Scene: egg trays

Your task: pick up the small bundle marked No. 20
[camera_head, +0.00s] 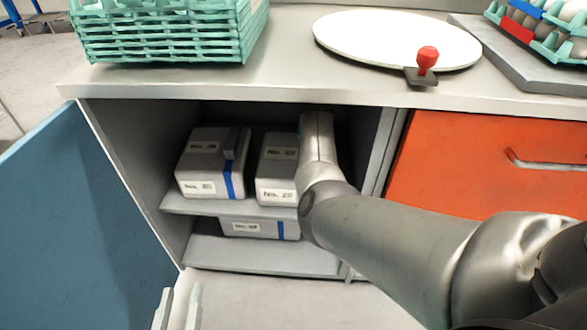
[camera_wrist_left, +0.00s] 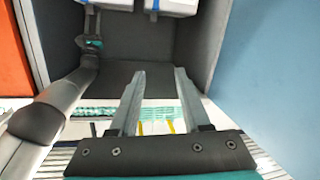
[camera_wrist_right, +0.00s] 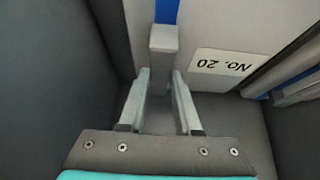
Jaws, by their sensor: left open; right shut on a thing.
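The bundle marked No. 20 (camera_wrist_right: 233,45) is a grey box with a blue strap and a small grey tab (camera_wrist_right: 163,40). Its label appears upside down in the right wrist view. My right gripper (camera_wrist_right: 160,78) is shut on the tab. In the head view the bundle appears to be the right one on the upper shelf (camera_head: 277,165), partly behind my right arm, which hides the right gripper. My left gripper (camera_head: 179,308) is open and empty, low in front of the cabinet. It also shows in the left wrist view (camera_wrist_left: 160,75).
Another grey bundle (camera_head: 203,165) stands to the left on the upper shelf (camera_head: 180,205), and one (camera_head: 245,228) lies below. The open blue door (camera_head: 75,210) is at left, an orange drawer (camera_head: 460,160) at right. The counter (camera_head: 290,70) overhangs the cabinet.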

